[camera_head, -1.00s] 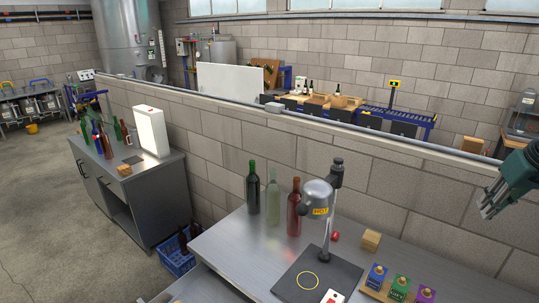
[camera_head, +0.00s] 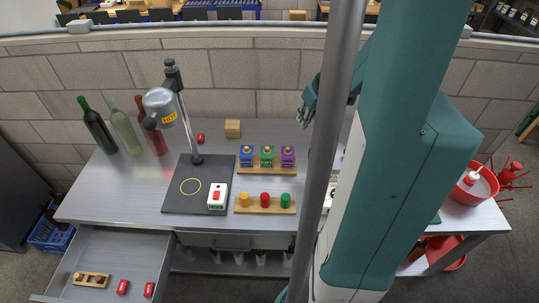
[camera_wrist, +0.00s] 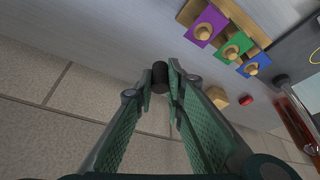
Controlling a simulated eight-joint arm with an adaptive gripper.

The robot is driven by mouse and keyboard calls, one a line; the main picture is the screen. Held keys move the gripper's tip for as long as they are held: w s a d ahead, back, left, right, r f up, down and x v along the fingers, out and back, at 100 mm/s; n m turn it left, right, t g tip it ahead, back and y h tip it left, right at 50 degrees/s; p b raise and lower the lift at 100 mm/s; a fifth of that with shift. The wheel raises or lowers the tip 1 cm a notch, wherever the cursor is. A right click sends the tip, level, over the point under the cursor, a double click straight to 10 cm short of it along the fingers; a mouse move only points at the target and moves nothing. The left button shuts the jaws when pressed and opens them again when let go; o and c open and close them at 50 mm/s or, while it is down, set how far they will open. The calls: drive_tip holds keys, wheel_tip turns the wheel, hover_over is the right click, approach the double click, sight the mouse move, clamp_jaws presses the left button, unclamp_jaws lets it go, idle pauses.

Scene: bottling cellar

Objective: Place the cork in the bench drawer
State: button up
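My gripper (camera_head: 305,108) is high near the block wall at the back of the bench, right of the blocks with wooden knobs. In the wrist view its fingers (camera_wrist: 161,80) are nearly together around a small dark cylinder (camera_wrist: 160,76), which looks like the cork. It appears held between the fingertips; in the head view I cannot make it out. The bench drawer (camera_head: 120,248) is pulled open at the lower left, below the bench top. A wooden rack (camera_head: 92,280) and two small red things (camera_head: 122,287) lie in it, with bare floor around them.
On the bench stand three bottles (camera_head: 122,128), a lamp-like heater marked HOT (camera_head: 160,106) over a dark mat (camera_head: 180,205), a wooden cube (camera_head: 232,128), knobbed blocks (camera_head: 267,157) and a rack of coloured knobs (camera_head: 265,204). My arm hides the bench's right part.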

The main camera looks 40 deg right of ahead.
wheel_tip(320, 180, down, 6)
drive_tip(key=shift+f, duration=0.15)
idle(0.5)
approach(299, 152)
drive_tip(key=shift+w+d+f+b, duration=0.15)
drive_tip(key=shift+w+f, duration=0.05)
drive_tip(key=shift+w, duration=0.25)
drive_tip(key=shift+w+d+f+b, duration=0.1)
drive_tip(key=shift+w+f+b, duration=0.05)
drive_tip(key=shift+w, duration=0.3)
drive_tip(key=shift+f, duration=0.1)
drive_tip(key=shift+f, duration=2)
drive_tip(key=shift+f+b, duration=0.15)
drive_tip(key=shift+b, duration=0.3)
drive_tip(key=o, duration=0.3)
drive_tip(key=shift+o, duration=0.2)
